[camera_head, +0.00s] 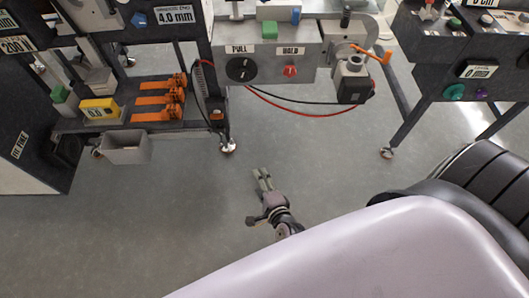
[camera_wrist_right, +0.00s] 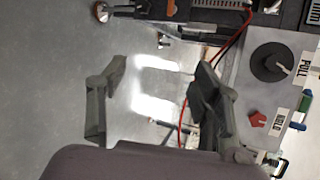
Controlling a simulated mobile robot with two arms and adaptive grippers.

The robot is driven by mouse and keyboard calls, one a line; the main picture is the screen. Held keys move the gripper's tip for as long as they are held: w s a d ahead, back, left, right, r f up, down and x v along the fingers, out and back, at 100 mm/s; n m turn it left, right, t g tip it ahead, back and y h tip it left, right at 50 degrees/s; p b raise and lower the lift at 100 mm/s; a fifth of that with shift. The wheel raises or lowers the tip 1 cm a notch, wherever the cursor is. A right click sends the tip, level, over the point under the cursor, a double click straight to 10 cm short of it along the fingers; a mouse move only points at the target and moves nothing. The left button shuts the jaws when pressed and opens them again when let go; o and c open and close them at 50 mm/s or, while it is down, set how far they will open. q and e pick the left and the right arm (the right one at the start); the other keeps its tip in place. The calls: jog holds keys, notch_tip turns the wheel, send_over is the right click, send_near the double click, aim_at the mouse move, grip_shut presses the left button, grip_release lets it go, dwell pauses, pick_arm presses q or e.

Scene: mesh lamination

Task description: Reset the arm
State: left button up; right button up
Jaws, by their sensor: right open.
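My right gripper (camera_head: 262,177) hangs over bare grey floor in the head view, in front of the machines and apart from them. In the right wrist view its two fingers (camera_wrist_right: 158,100) stand wide apart, with only floor and light reflections between them. It is open and empty. My left gripper does not show in either view.
A machine panel (camera_head: 265,65) with a black PULL knob (camera_head: 241,69) and a red HOLD knob (camera_head: 290,71) stands ahead. Orange clamps (camera_head: 160,100) and a grey bin (camera_head: 125,147) are at left. A dark console (camera_head: 465,60) stands at right. The floor between is clear.

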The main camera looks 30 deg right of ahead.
jog(key=shift+f, duration=0.1)
dwell(0.5)
jog(key=s+a+f+n+g+y+p, duration=0.15)
jog(key=s+f+n+g, duration=0.45)
jog(key=s+f+n, duration=0.7)
jog(key=s+d+f+n+g, duration=0.3)
jog(key=s+f+n, duration=0.1)
jog(key=s, duration=0.6)
jog(key=s+d+f+n+g, duration=0.3)
jog(key=s+n, duration=0.4)
jog(key=s, duration=0.3)
jog(key=shift+s+d+f+p, duration=0.4)
jog(key=shift+d+f, duration=0.1)
jog(key=shift+f, duration=0.45)
jog(key=shift+w+h, duration=0.1)
jog(key=shift+h, duration=0.15)
